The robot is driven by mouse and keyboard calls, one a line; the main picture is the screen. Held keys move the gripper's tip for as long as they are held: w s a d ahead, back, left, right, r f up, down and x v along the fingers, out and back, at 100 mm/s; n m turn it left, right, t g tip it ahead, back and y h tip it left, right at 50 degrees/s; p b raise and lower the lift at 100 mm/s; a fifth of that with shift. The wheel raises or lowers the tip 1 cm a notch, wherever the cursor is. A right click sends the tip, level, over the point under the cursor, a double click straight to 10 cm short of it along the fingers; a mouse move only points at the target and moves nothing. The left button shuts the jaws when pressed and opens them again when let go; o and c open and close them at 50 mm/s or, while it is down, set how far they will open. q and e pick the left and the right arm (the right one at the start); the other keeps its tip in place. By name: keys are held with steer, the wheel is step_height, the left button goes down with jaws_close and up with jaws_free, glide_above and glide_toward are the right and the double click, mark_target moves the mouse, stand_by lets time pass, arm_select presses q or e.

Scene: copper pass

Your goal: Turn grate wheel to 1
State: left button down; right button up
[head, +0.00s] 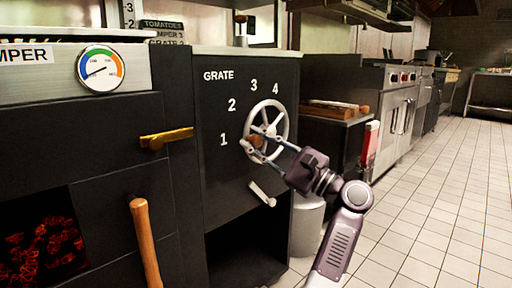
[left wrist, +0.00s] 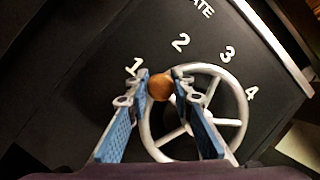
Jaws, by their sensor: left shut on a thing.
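The grate wheel (head: 286,118) is a pale spoked handwheel on a dark panel marked GRATE, with numbers 1 to 4 around its left and top. Its brown knob (head: 255,142) sits at the wheel's left side, beside the "1" (head: 223,139). My left gripper (head: 262,144) reaches in from the lower right and is shut on the knob. In the left wrist view the blue-padded fingers (left wrist: 161,92) stand either side of the round knob (left wrist: 160,87), close to the "1" (left wrist: 134,66). My right gripper is not in view.
A white lever (head: 262,194) is below the wheel, above a dark opening. A brass latch (head: 166,138) and a wooden handle (head: 146,240) are to the left, near glowing coals (head: 42,255). A gauge (head: 100,68) is at upper left. Tiled floor (head: 440,190) is clear at right.

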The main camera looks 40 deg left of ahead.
arm_select(q)
steer(key=shift+f, duration=0.1)
stand_by(0.4)
steer(key=c, duration=1.7)
jaws_free()
steer(key=shift+d, duration=0.1)
steer(key=v, duration=1.2)
steer(key=shift+w, duration=0.1)
